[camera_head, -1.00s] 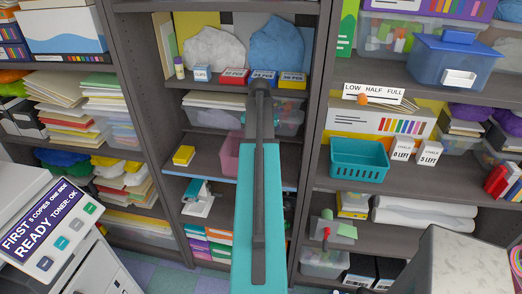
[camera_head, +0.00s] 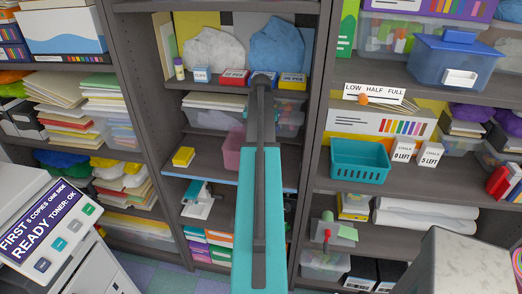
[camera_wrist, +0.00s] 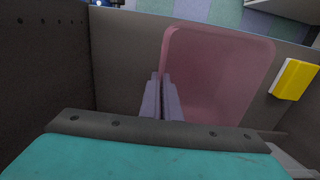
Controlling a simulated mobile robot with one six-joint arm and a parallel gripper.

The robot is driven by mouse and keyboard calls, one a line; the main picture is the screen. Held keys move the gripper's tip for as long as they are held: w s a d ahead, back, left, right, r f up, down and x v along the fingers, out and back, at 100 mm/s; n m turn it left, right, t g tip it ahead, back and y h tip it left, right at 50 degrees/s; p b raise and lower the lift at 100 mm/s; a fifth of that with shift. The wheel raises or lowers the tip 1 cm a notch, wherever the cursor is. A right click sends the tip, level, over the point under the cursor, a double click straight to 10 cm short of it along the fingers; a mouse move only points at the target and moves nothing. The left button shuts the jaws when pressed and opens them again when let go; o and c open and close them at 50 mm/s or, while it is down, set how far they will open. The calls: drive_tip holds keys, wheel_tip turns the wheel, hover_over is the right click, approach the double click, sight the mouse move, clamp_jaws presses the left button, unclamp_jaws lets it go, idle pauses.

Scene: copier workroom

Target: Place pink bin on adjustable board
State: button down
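The pink bin (camera_head: 231,151) shows in the head view on the middle bay, just left of my arm, which hides much of it. In the wrist view the bin (camera_wrist: 222,75) is large, with a rounded rim. My gripper (camera_wrist: 163,98) has its two fingers close together at the bin's left edge in that view and appears shut on its wall. A shelf board with a blue front edge (camera_head: 222,182) lies below the bin in the head view. I cannot tell whether the bin touches the board. The fingertips are hidden in the head view.
A yellow block (camera_head: 183,157) lies left of the bin; it also shows in the wrist view (camera_wrist: 294,79). A clear box (camera_head: 208,117) stands on the shelf above. Dark uprights bound the bay. A teal basket (camera_head: 360,160) stands in the right bay.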

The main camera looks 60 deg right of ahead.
drive_tip(key=shift+w+d+f, duration=0.1)
drive_tip(key=shift+d+f, duration=0.15)
drive_tip(key=shift+d, duration=0.05)
drive_tip(key=shift+f+b, duration=1.2)
drive_tip(key=shift+f, duration=0.35)
drive_tip(key=shift+f, duration=0.1)
drive_tip(key=c, duration=2)
unclamp_jaws()
drive_tip(key=shift+r+p, duration=3.55)
drive_tip(key=shift+r, duration=2.6)
